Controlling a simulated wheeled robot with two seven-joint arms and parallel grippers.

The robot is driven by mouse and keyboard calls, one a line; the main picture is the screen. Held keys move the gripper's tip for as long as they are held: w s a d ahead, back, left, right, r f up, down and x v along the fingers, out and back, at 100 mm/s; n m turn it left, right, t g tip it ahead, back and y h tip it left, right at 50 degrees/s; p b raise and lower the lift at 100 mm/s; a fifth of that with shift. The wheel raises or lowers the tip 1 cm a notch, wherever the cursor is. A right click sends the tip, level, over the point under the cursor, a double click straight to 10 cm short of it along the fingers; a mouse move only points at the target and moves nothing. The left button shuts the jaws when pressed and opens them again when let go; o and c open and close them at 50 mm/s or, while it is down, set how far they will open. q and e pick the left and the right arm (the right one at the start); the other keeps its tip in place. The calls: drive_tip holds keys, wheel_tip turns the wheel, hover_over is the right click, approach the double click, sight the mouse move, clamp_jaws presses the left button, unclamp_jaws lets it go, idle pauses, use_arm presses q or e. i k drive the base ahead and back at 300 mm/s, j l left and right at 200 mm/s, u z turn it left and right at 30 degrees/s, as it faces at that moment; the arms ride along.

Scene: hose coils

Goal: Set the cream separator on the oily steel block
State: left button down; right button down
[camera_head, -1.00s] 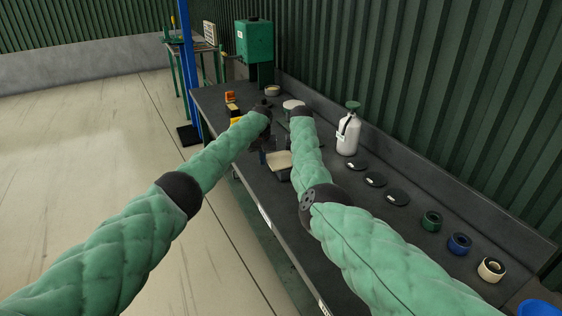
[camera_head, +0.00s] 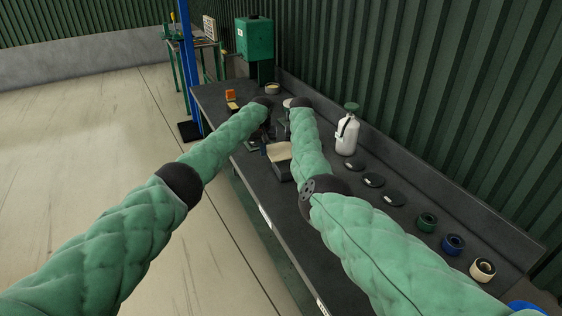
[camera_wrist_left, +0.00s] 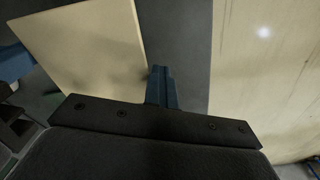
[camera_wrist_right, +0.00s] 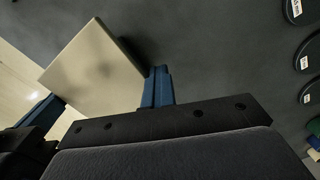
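The cream separator, a flat cream slab (camera_head: 279,152), is near the front edge of the bench. It shows in the left wrist view (camera_wrist_left: 85,45) and in the right wrist view (camera_wrist_right: 95,70). My left gripper (camera_wrist_left: 162,88) has its blue fingers together at one edge of the slab. My right gripper (camera_wrist_right: 158,88) has its blue fingers together at the opposite side. The slab is between the two grippers; I cannot tell how firmly they press. A dark grey shape (camera_head: 281,171) shows just below the slab. I cannot clearly make out the oily steel block.
A white bottle (camera_head: 347,131) stands by the back wall. Several black discs (camera_head: 373,180) and tape rolls, among them a blue one (camera_head: 453,245), lie to the right on the dark bench (camera_head: 400,222). An orange box (camera_head: 230,94) is at the far end, near a green tank (camera_head: 254,39).

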sight(233, 107)
drive_tip(key=i+j+u, duration=0.1)
drive_tip(key=i, duration=0.55)
drive_tip(key=i+j, duration=0.3)
drive_tip(key=i, duration=0.3)
drive_tip(key=i+j+u, duration=0.15)
drive_tip(key=i, duration=0.5)
